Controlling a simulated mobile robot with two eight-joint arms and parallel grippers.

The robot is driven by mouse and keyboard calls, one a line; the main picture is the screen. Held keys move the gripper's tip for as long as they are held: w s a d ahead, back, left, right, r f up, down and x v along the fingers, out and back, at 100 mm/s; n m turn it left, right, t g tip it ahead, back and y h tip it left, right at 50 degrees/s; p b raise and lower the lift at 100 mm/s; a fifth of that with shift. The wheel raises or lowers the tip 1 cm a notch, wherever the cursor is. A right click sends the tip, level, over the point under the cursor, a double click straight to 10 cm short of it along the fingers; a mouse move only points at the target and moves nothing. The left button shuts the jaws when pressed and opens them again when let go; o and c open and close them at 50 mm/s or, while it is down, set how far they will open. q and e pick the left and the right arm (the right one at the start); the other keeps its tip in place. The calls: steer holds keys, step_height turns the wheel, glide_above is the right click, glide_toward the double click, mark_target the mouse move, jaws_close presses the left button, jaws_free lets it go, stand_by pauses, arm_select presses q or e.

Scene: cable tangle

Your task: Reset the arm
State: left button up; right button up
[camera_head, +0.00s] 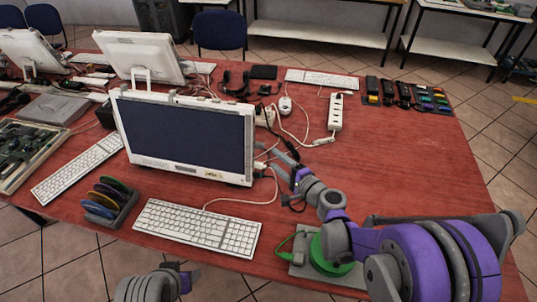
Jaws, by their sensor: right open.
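My right arm (430,262), purple and grey, reaches in from the lower right over the red table (400,150). Its gripper (280,163) is open beside the right edge of the front monitor (185,138). White cables (268,187) run close to and partly behind the gripper; I cannot tell whether they touch it. No object shows clearly between its fingers. Part of my left arm (150,288) shows at the bottom edge, left of centre, with a small purple and dark end; its jaw state cannot be made out.
A white power strip (335,112) stands behind the right gripper. A keyboard (197,227) and a disc rack (110,201) lie in front of the monitor. A green round object on a grey base (300,251) sits under my right arm. The table's right side is mostly clear.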

steer(key=s+d+n+g+h, duration=0.2)
steer(key=s+d+n+g, duration=0.1)
steer(key=s, duration=0.7)
steer(key=s+d+f+n+g+h, duration=0.1)
steer(key=s+d+n+g+h, duration=0.1)
steer(key=s+n, duration=0.4)
steer(key=s+d+f+n+g+h+p, duration=0.1)
steer(key=s+d+n+g+h, duration=0.2)
steer(key=s, duration=1)
steer(key=shift+s+d+f+n+g+h, duration=0.15)
steer(key=shift+s+d+n+g+h, duration=0.2)
steer(key=shift+d+n+h, duration=0.4)
